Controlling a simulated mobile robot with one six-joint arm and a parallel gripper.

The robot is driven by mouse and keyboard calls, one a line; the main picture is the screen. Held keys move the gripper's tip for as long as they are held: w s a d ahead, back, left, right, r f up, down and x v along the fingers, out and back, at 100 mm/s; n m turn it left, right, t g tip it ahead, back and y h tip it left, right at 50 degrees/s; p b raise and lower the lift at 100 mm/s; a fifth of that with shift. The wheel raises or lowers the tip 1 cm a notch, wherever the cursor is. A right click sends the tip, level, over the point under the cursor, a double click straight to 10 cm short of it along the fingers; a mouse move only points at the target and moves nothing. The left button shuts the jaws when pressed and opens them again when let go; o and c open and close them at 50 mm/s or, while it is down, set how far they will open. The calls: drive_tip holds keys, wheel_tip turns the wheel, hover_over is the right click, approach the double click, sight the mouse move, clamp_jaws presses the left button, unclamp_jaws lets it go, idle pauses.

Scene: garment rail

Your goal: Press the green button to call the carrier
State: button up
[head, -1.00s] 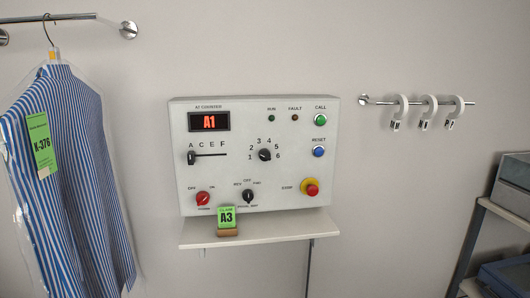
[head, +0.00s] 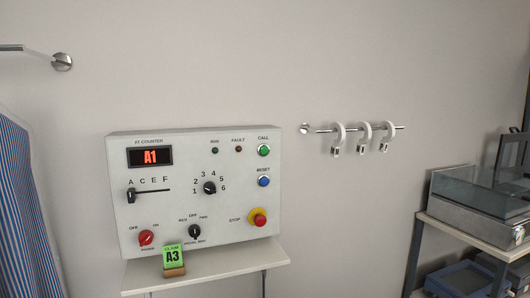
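The green CALL button (head: 264,150) is at the top right of the white control panel (head: 210,219) on the wall. The blue RESET button (head: 264,181) is just below it. A red stop knob on a yellow base (head: 258,218) is lower still. The RUN and FAULT lamps (head: 238,149) look dark. My gripper is not in the head view.
A shelf (head: 225,264) under the panel holds a green A3 claim tag (head: 173,257). A short rail with white hooks (head: 338,134) is to the right. A striped shirt (head: 18,220) hangs at left. Shelving with a clear-sided box (head: 480,195) stands at right.

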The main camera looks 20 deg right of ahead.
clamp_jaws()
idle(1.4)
